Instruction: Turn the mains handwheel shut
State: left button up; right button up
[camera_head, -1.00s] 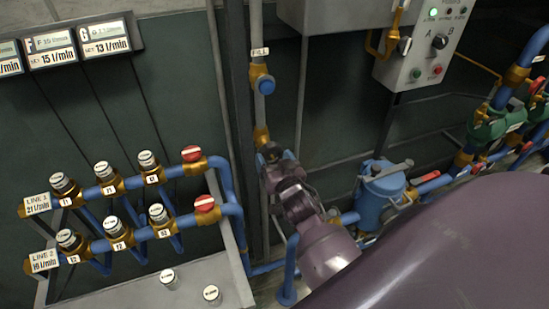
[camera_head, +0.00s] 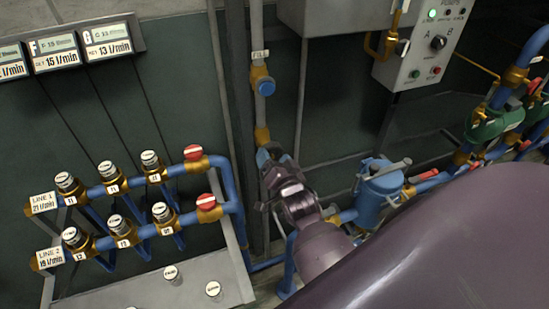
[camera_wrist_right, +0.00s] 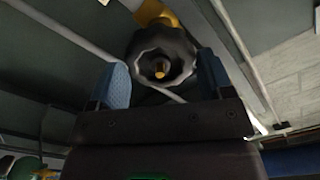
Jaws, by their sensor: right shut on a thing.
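The mains handwheel (camera_wrist_right: 163,57) is a dark, scalloped wheel with a brass centre, seen in the right wrist view. It sits on a brass fitting (camera_wrist_right: 155,13). My right gripper (camera_wrist_right: 163,80) has one blue-padded finger on each side of the wheel and is shut on it. In the head view my right gripper (camera_head: 273,155) is at the lower brass fitting of the vertical pipe, below the FILL label (camera_head: 260,54). There the gripper mostly hides the wheel. My left gripper is not in view.
A blue-knobbed FILL valve (camera_head: 264,86) is above my gripper. Two blue pipe lines with several capped valves and red knobs (camera_head: 206,202) are at left. A blue canister (camera_head: 378,192) stands close at right. A control box (camera_head: 424,45) hangs above it.

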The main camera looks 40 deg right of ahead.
jog(key=o, duration=0.9)
jog(key=shift+p+v, duration=1.15)
jog(key=shift+v, duration=2.45)
jog(key=shift+f, duration=0.1)
